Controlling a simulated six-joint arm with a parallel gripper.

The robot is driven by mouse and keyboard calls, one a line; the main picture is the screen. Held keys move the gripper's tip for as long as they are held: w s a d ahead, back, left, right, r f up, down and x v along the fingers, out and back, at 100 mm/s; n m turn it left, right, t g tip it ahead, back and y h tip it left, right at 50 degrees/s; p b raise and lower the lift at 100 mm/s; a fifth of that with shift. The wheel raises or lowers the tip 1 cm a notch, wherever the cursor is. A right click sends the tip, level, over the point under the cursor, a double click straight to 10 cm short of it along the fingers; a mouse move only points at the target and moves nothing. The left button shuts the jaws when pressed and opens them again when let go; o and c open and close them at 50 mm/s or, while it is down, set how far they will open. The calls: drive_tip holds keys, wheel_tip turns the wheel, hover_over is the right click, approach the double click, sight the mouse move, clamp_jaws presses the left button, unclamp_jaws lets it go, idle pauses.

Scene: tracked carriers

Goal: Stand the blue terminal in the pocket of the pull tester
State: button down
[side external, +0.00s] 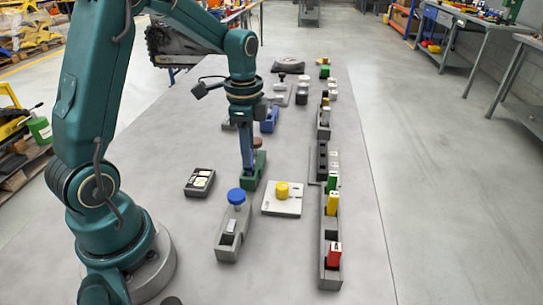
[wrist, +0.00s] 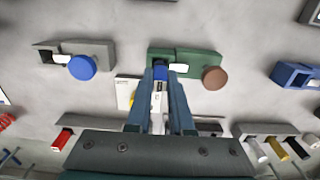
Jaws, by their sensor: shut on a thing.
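My gripper (wrist: 161,76) is shut on the blue terminal (wrist: 160,73), which shows as a small blue piece between the fingertips in the wrist view. In the side view my gripper (side external: 247,165) points straight down at a green fixture (side external: 259,163) with a brown knob. In the wrist view the fingertips overlap the left end of this green fixture (wrist: 195,57). Whether the terminal is inside its pocket or just above it, I cannot tell. Similar fixtures stand nearby, a grey one (side external: 225,243) with a blue knob and a blue one (side external: 270,121); no label shows which is the pull tester.
A white plate with a yellow knob (side external: 282,191) lies right of the grey fixture. A dark tray (side external: 200,183) lies to the left. A long grey rack (side external: 329,225) with several coloured pieces runs along the right. Bare table lies left of the dark tray.

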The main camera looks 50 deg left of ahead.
drive_tip(key=shift+f, duration=0.1)
idle(0.3)
drive_tip(key=c, duration=0.7)
unclamp_jaws()
drive_tip(key=o, duration=0.5)
drive_tip(key=shift+c, duration=0.2)
drive_tip(key=shift+r, duration=3.5)
